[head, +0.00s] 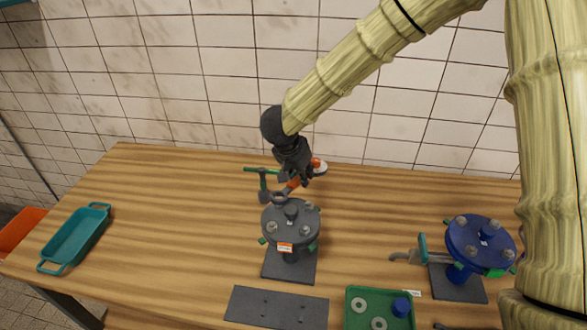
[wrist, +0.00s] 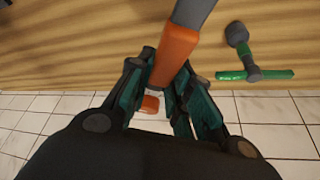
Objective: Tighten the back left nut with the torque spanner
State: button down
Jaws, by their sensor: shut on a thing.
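My gripper (head: 294,172) is shut on the orange handle of the torque spanner (head: 292,185). The wrist view shows its fingers (wrist: 163,95) around the orange grip (wrist: 176,52), with the grey shaft running out at the top. In the head view the spanner slants down left to the back left of the grey flange (head: 291,222). Its jaw end is at the back left nut (head: 279,198); I cannot tell whether it is seated around it. Other nuts show at the back right (head: 308,206), front left (head: 272,226) and front right (head: 305,230).
A green-handled T-shaped tool (head: 262,181) lies just left of my gripper. A blue flange (head: 480,240) stands at right beside a wrench (head: 405,257). A dark plate (head: 275,308) and green tray (head: 353,294) are in front. A teal tray (head: 75,238) is at left; the table between is clear.

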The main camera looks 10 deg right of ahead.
jog(key=shift+s+d+m+g+h+p, duration=0.2)
jog(key=shift+s+d+m+g+p, duration=0.2)
jog(key=shift+s+m+p, duration=0.45)
jog(key=shift+s+d+m+g+h+p, duration=0.25)
jog(key=shift+s+d+m+p, duration=0.3)
jog(key=shift+m, duration=0.4)
jog(key=shift+s+d+m+g+h+p, duration=0.15)
jog(key=shift+s+d+m+g+p, duration=0.25)
jog(key=shift+s+m+p, duration=0.45)
jog(key=shift+w+a+n+t+p, duration=0.15)
jog(key=shift+w+n+t+p, duration=0.1)
jog(key=shift+w+n+p, duration=0.25)
jog(key=shift+w+a+n+t+p, duration=0.15)
jog(key=shift+w+n+t+p, duration=0.1)
jog(key=shift+w+p, duration=0.35)
jog(key=shift+s, duration=0.1)
jog(key=shift+s+a+p, duration=0.1)
jog(key=shift+s+p, duration=0.25)
jog(key=shift+p, duration=0.2)
jog(key=shift+s+f, duration=0.1)
jog(key=shift+f, duration=0.6)
